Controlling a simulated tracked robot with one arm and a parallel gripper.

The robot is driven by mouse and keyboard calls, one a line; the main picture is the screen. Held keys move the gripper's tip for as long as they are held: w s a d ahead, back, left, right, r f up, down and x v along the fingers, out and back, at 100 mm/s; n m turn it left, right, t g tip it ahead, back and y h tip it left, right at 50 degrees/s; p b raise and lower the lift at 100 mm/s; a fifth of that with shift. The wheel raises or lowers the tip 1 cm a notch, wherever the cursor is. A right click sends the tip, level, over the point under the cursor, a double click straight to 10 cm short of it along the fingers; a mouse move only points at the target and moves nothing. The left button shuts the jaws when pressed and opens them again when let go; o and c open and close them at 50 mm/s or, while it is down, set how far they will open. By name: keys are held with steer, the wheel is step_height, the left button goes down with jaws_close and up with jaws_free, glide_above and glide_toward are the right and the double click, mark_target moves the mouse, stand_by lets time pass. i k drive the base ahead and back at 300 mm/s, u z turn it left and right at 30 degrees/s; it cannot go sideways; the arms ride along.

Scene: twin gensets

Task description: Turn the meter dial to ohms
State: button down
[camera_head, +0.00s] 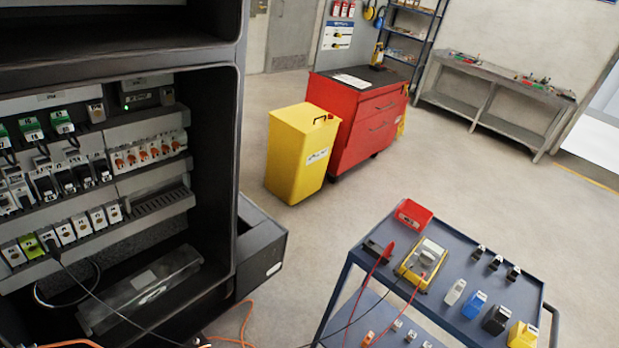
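The meter (422,263) is yellow with a grey face and lies on the top of a blue cart at the lower right. Its dial is too small to read, so I cannot tell its setting. A red test lead (378,268) lies to its left, and another red lead runs down from its lower part. My gripper does not show in this view.
The blue cart (362,250) also carries a red box (413,214) and several small modules. An open dark cabinet (215,170) with rows of breakers fills the left. A yellow bin (298,155) and red tool chest (360,115) stand behind. Open floor lies between.

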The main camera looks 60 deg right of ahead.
mark_target(424, 258)
steer(key=z, duration=1.6)
steer(key=k, duration=0.25)
steer(key=z, duration=0.4)
